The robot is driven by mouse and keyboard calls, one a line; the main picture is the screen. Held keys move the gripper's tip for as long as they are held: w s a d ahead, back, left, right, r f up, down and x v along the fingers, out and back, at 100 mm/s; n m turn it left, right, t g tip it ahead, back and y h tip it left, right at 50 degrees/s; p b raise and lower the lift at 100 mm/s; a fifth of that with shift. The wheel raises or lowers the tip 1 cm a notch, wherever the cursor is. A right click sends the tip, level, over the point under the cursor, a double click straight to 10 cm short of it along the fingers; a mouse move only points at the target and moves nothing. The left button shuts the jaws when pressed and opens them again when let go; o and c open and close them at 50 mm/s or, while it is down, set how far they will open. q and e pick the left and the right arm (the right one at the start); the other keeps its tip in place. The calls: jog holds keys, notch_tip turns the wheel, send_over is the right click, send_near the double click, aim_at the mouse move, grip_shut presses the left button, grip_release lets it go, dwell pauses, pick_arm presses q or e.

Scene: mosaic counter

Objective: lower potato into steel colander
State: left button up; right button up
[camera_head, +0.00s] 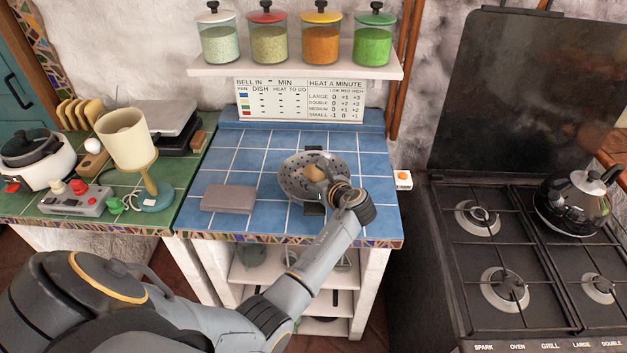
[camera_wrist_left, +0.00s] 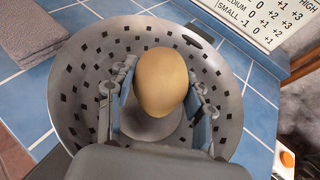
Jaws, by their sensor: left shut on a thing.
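The steel colander (camera_head: 297,188) stands on the blue tiled counter, its bowl dotted with dark holes. It fills most of the left wrist view (camera_wrist_left: 85,65). The tan potato (camera_head: 315,172) is over the colander's bowl; in the left wrist view the potato (camera_wrist_left: 162,80) sits between the two fingers with a dark shadow on the bowl below it. My left gripper (camera_head: 328,180) reaches in from the front right of the colander and is shut on the potato. Whether the potato touches the bowl cannot be told. My right gripper is not in view.
A grey-brown block (camera_head: 228,198) lies left of the colander on the blue counter (camera_head: 255,157). A shelf (camera_head: 295,71) with lidded jars hangs above. A stove (camera_head: 500,250) with a kettle (camera_head: 572,205) stands at the right. A green counter with a lamp (camera_head: 127,140) is at the left.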

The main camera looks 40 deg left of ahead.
pick_arm(q)
jog(key=o, duration=1.3)
jog(key=shift+o, duration=0.2)
